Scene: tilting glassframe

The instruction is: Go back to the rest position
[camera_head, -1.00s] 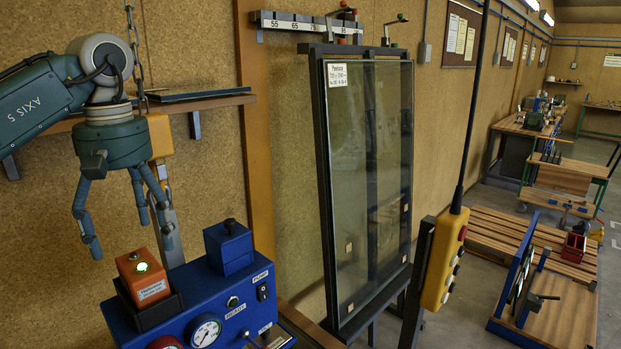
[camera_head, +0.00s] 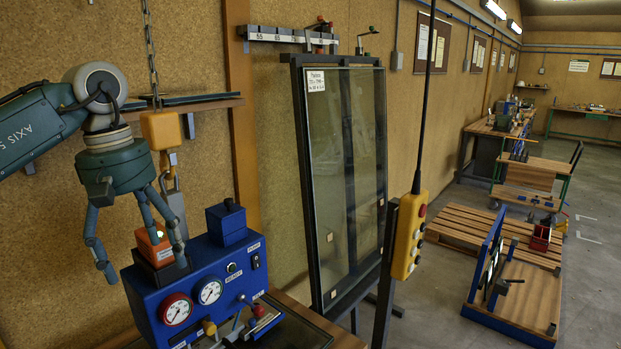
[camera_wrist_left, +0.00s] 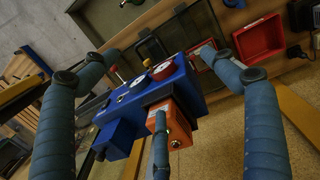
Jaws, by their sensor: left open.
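My left gripper (camera_head: 142,258) hangs from its arm at the left in the head view. Its fingers are spread open and hold nothing. They hang close to a blue control box (camera_head: 208,290) with two gauges, and one finger overlaps the orange button block (camera_head: 155,246) on top of it. Whether they touch cannot be told. The left wrist view shows the blue box (camera_wrist_left: 150,100) and orange block (camera_wrist_left: 172,130) between the spread fingers. My right gripper is in neither view.
A glass pane in a dark tilting frame (camera_head: 300,170) stands right of the box. A yellow pendant control (camera_head: 408,238) hangs before it. A yellow hoist block (camera_head: 162,130) hangs on a chain behind my gripper. Wooden pallets (camera_head: 455,229) lie on the floor at right.

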